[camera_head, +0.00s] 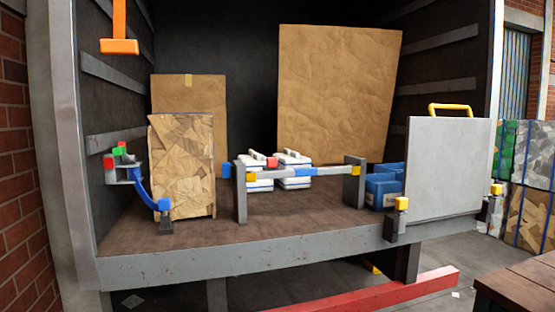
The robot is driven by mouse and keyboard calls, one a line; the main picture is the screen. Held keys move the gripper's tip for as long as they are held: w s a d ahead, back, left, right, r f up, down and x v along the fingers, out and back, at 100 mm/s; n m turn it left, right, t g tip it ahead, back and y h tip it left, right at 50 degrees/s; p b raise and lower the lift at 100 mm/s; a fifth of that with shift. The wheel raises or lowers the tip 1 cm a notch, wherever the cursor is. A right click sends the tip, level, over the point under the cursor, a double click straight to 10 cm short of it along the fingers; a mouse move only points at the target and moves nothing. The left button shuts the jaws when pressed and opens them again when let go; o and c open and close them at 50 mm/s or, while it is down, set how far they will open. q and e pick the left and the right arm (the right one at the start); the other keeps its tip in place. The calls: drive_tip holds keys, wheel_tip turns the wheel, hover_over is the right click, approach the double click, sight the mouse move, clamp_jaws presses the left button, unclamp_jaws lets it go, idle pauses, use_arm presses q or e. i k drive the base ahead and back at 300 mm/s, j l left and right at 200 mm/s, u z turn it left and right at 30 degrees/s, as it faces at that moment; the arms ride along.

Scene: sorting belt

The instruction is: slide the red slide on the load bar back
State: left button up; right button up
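The load bar (330,172) runs across the front of the truck bed between two grey posts, the left post (240,195) and the right post (353,188). The red slide (272,162) is a small red block on top of the bar, left of its middle. A blue section (304,172) of the bar lies just to the right of the slide. A yellow block (251,177) sits at the left post and another yellow block (356,170) at the right post. Neither of my grippers shows in the head view.
White stacked packs (293,182) stand behind the bar. A bundled cardboard bale (181,175) and a blue strap (143,190) are to the left. Blue crates (383,191) and a grey panel (445,170) are to the right. An orange handle (119,46) hangs at upper left.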

sight(272, 162)
drive_tip(key=i+j, duration=0.35)
drive_tip(key=i, duration=0.25)
drive_tip(key=i+j+z, duration=0.1)
drive_tip(key=i+j, duration=0.25)
drive_tip(key=i, duration=0.25)
drive_tip(key=i+j, duration=0.4)
drive_tip(key=i, duration=0.15)
drive_tip(key=i+j, duration=0.35)
drive_tip(key=i, duration=0.25)
drive_tip(key=z, duration=0.05)
